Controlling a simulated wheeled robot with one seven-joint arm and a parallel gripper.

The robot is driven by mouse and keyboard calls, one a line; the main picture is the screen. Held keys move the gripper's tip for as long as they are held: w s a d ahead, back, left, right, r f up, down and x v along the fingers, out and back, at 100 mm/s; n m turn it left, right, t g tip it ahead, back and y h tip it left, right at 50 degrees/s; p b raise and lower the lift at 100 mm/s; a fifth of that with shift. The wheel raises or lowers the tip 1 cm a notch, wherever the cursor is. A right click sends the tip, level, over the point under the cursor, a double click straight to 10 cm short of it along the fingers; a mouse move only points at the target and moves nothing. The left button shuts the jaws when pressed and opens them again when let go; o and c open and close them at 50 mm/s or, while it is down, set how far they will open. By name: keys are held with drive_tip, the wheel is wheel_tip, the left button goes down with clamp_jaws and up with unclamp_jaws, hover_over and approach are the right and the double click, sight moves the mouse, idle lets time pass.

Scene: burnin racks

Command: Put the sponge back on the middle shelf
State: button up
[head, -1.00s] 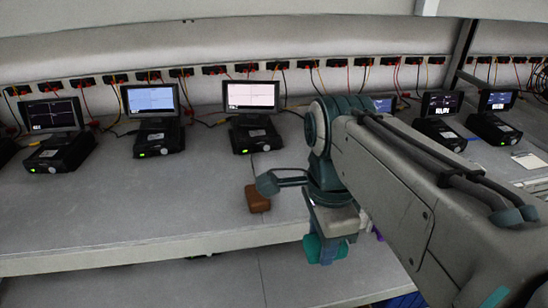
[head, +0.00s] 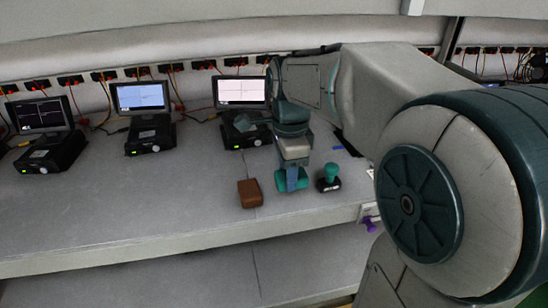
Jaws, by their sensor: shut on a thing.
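My gripper (head: 291,184) points down over the front part of the middle shelf (head: 130,215), with its teal fingers shut on a small blue thing. I take this blue thing to be the sponge (head: 293,174); the fingers hide much of it. I cannot tell whether it touches the shelf surface. A brown block (head: 250,193) lies on the shelf just left of the gripper, apart from it. A stamp with a teal handle (head: 329,174) and dark base stands close to the right of the gripper.
Several black devices with small screens line the back, such as one at left (head: 52,148) and one with a blue screen (head: 150,133). Cables run behind them. A lower shelf (head: 190,274) shows below. The shelf left of the brown block is clear.

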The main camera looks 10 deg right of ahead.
drive_tip(key=shift+w, duration=0.65)
wheel_tip(320, 180, down, 4)
drive_tip(key=b, duration=0.2)
drive_tip(key=shift+w+r+b, duration=0.1)
drive_tip(key=shift+r+b, duration=0.15)
drive_tip(key=shift+b, duration=0.1)
drive_tip(key=shift+f, duration=0.1)
drive_tip(key=o, duration=1)
drive_tip(key=shift+c, duration=0.2)
